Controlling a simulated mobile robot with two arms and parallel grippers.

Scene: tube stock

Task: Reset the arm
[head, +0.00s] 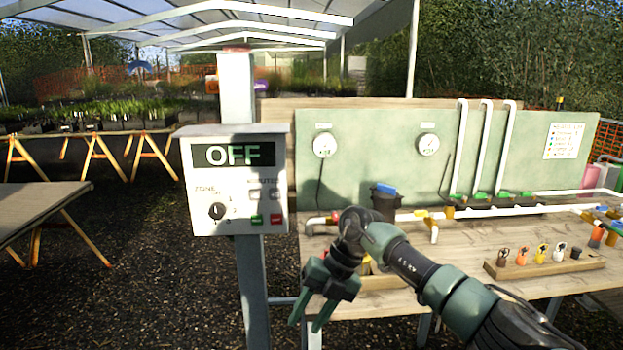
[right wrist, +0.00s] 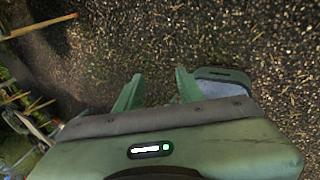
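My right arm comes in from the lower right in the head view. Its gripper (head: 312,303) points down in front of the left edge of the wooden workbench (head: 460,262), below and right of the control box. Its two green fingers are apart with nothing between them. In the right wrist view the gripper (right wrist: 155,88) also shows open fingers over gravel. My left gripper is in neither view.
A white control box (head: 236,180) reading OFF stands on a grey post (head: 252,290) just left of my right gripper. The bench carries white pipes (head: 461,150), a green panel (head: 380,170) and a wooden rack (head: 545,265) of coloured pieces. Open gravel (head: 130,250) lies left.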

